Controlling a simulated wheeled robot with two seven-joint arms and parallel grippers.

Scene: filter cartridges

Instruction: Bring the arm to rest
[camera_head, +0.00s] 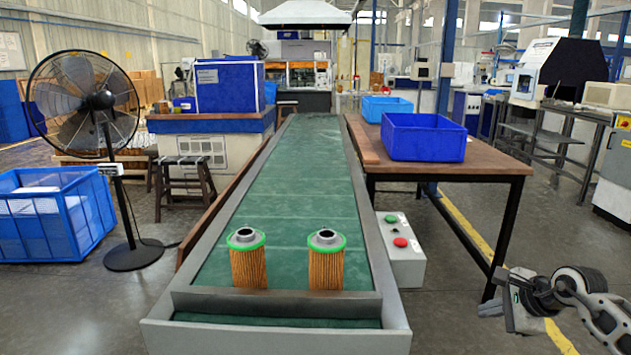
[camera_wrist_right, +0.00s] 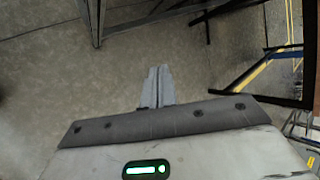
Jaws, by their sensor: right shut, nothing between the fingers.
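My right gripper (camera_head: 492,309) is at the lower right in the head view, out over the floor to the right of the conveyor and the control box. In the right wrist view its two fingers (camera_wrist_right: 156,86) lie together, shut, with only bare floor beyond them. Two filter cartridges stand upright at the near end of the green conveyor belt (camera_head: 294,190): a left cartridge (camera_head: 248,268) and a right cartridge (camera_head: 326,268), each with pleated orange-brown sides and a green top ring. The right gripper is well apart from both. My left gripper is not in view.
A wooden table (camera_head: 480,165) with a dark blue bin (camera_head: 423,148) and a light blue bin (camera_head: 386,103) stands right of the conveyor. A control box (camera_head: 408,268) with buttons sits at the conveyor's side. A fan (camera_head: 100,100) and a blue crate (camera_head: 55,225) stand left.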

